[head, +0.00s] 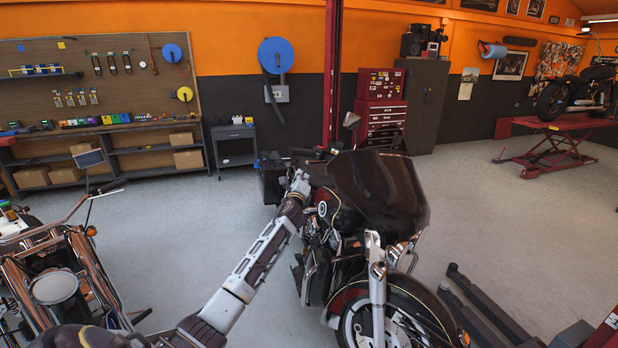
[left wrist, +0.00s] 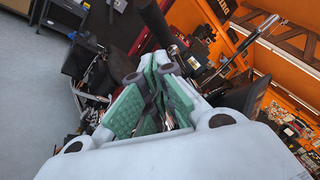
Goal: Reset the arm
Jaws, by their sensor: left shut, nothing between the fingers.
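My left arm reaches forward from the bottom of the head view. Its left gripper (head: 300,184) is beside the dark motorcycle (head: 385,200), close to the handlebar area. In the left wrist view the gripper (left wrist: 160,88) shows its green-padded fingers close together with nothing held between them. Motorcycle parts lie behind the fingertips there. I cannot tell whether the fingers touch the motorcycle. My right gripper is not in either view.
Another motorcycle (head: 60,275) stands at the lower left. A red lift (head: 560,150) holds a motorcycle (head: 580,92) at the far right. A red tool chest (head: 381,110), a grey cart (head: 233,142) and a workbench stand at the back. Grey floor between the motorcycles is clear.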

